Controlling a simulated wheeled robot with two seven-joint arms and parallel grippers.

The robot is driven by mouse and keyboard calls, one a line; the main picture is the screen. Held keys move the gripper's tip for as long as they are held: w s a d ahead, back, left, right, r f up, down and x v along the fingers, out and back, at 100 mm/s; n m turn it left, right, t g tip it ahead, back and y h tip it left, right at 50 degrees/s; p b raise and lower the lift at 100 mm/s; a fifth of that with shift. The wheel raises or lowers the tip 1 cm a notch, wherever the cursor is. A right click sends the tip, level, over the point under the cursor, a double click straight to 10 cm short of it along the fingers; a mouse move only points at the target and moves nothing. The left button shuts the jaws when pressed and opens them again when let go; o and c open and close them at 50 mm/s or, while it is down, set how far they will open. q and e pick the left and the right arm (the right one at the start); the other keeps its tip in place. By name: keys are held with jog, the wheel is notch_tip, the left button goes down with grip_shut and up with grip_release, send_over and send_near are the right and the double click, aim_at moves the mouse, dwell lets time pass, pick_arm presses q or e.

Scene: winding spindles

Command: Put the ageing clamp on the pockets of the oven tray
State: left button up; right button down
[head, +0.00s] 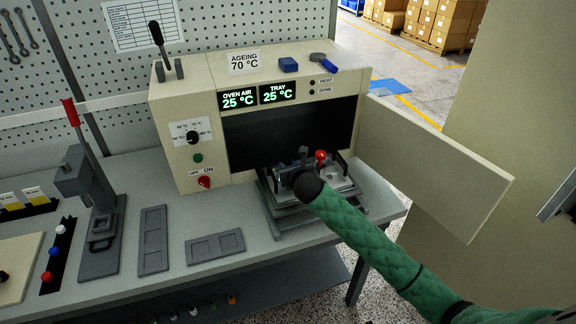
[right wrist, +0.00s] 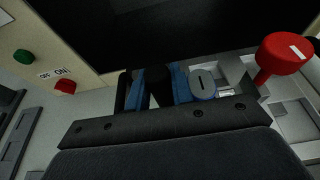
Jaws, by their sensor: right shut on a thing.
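The oven tray (head: 285,222) is a grey metal tray out in front of the open oven mouth. My right gripper (head: 303,163) is over the tray, its arm in a green sleeve. In the right wrist view its blue fingers (right wrist: 168,88) are shut on a black upright part (right wrist: 158,86), which I take to be the handle of the ageing clamp. The clamp's body is mostly hidden by my gripper, so I cannot tell whether it rests in the tray pockets. A red knob (right wrist: 284,56) stands to the right of the fingers. My left gripper is not in view.
The ageing oven (head: 188,95) has its door (head: 445,165) swung open to the right. Its displays read 25 °C. A press with a red lever (head: 85,190) and two flat grey plates (head: 153,240) (head: 215,246) are on the bench to the left.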

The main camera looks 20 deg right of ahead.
jog(key=c, duration=1.3)
grip_release()
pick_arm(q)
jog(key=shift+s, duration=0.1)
pick_arm(e)
jog(key=shift+o, duration=0.5)
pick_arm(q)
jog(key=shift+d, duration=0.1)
pick_arm(e)
jog(key=shift+s+d+r+b, duration=0.15)
jog(key=shift+s+b, duration=0.2)
jog(key=shift+s, duration=0.2)
jog(key=b+v, duration=0.1)
jog(key=v, duration=0.2)
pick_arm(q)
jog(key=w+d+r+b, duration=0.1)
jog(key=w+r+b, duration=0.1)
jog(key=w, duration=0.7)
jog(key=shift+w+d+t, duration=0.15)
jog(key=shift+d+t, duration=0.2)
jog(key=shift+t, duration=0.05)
pick_arm(e)
jog(key=v, duration=0.8)
